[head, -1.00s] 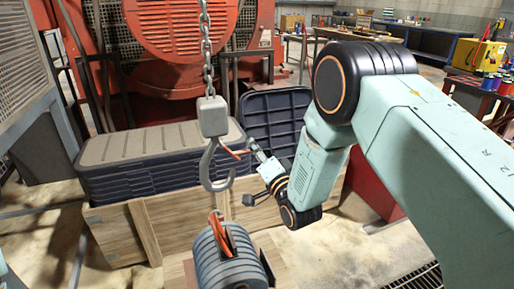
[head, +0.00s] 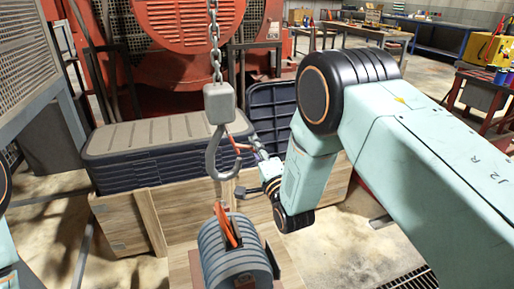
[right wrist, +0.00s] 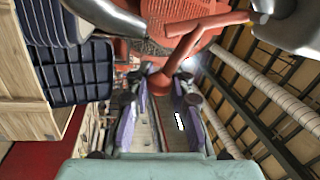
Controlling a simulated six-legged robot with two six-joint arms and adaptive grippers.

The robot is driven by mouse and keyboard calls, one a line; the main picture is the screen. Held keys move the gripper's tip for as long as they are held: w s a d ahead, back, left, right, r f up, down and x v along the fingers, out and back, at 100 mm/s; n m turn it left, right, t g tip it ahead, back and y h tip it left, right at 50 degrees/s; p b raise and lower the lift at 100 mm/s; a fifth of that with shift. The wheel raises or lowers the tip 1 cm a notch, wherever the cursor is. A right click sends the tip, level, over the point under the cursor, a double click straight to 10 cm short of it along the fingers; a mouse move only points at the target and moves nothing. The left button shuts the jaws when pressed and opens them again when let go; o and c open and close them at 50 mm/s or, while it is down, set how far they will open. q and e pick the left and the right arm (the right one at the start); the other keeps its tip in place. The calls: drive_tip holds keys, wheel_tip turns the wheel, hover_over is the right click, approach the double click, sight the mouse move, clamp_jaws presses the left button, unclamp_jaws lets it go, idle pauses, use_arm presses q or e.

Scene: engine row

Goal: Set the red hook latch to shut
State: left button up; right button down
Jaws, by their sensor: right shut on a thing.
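The grey crane hook (head: 212,160) hangs from a grey block (head: 219,103) on a chain. The red latch (head: 241,147) shows small at the right of the hook's mouth; whether it closes the mouth is hard to tell. In the right wrist view the red latch (right wrist: 205,25) is large, with a crossbar and a stem running down between the fingers beside the grey hook metal (right wrist: 110,15). My right gripper (head: 256,152) reaches in from the right and is shut on the latch; its fingers also show in the right wrist view (right wrist: 158,105). My left gripper is out of view.
A ribbed grey drum (head: 238,262) with an orange-red piece on top stands below the hook. Behind are a wooden crate (head: 180,210), a stack of dark lidded trays (head: 150,165) and red machinery (head: 195,40). Open space surrounds the hook.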

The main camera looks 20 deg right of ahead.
drive_tip(key=shift+s+a+f, duration=0.1)
drive_tip(key=shift+a+f, duration=0.1)
drive_tip(key=c, duration=1.4)
unclamp_jaws()
drive_tip(key=shift+o, duration=1.2)
drive_tip(key=shift+r, duration=0.1)
drive_tip(key=shift+d, duration=0.1)
drive_tip(key=v, duration=1.2)
drive_tip(key=shift+r, duration=0.1)
